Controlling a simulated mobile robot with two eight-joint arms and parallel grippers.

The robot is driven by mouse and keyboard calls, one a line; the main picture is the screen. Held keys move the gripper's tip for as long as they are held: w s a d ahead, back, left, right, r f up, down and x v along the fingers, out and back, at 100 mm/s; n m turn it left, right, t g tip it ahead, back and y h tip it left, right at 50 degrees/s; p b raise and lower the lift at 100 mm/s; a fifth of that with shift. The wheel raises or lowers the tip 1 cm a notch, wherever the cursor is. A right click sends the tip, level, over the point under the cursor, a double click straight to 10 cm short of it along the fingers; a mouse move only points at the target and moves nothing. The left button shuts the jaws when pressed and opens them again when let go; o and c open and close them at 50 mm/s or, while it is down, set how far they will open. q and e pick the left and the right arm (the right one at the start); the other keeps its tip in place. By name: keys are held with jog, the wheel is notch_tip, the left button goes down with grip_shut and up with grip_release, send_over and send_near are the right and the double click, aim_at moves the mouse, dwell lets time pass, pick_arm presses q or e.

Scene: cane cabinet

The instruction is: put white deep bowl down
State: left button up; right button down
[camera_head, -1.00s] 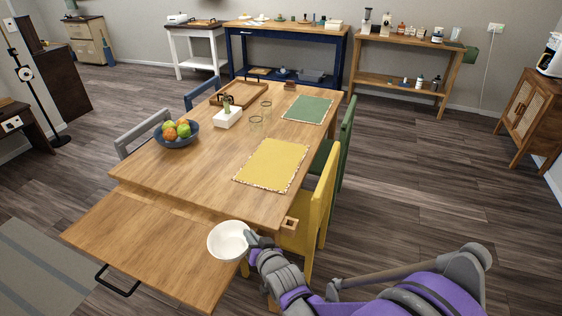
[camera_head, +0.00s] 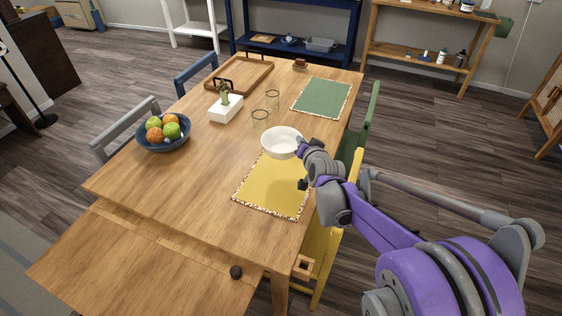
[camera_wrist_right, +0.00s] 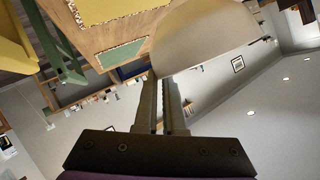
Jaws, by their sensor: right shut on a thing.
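The white deep bowl (camera_head: 282,142) is upright in the head view, over the far edge of the yellow placemat (camera_head: 270,188). I cannot tell whether it touches the table or hangs just above it. My right gripper (camera_head: 302,148) is shut on the bowl's right rim. In the right wrist view the bowl (camera_wrist_right: 200,38) fills the top middle, with its wall between my two fingers (camera_wrist_right: 172,85). The left gripper is out of view.
The wooden table (camera_head: 180,200) holds a blue fruit bowl (camera_head: 163,132), glasses (camera_head: 260,119), a white planter (camera_head: 226,107), a wooden tray (camera_head: 238,74) and a green placemat (camera_head: 321,97). Yellow (camera_head: 322,250) and green (camera_head: 371,112) chairs stand at the right edge. The table's left front is clear.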

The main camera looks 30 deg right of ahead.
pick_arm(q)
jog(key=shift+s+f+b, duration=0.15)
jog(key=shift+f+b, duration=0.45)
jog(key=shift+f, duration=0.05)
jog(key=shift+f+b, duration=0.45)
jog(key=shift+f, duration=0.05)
pick_arm(e)
jog(key=shift+d+f, duration=0.1)
jog(key=shift+f, duration=4.7)
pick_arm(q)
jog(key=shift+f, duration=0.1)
pick_arm(e)
jog(key=shift+s+f, duration=0.1)
jog(key=c, duration=1)
grip_release()
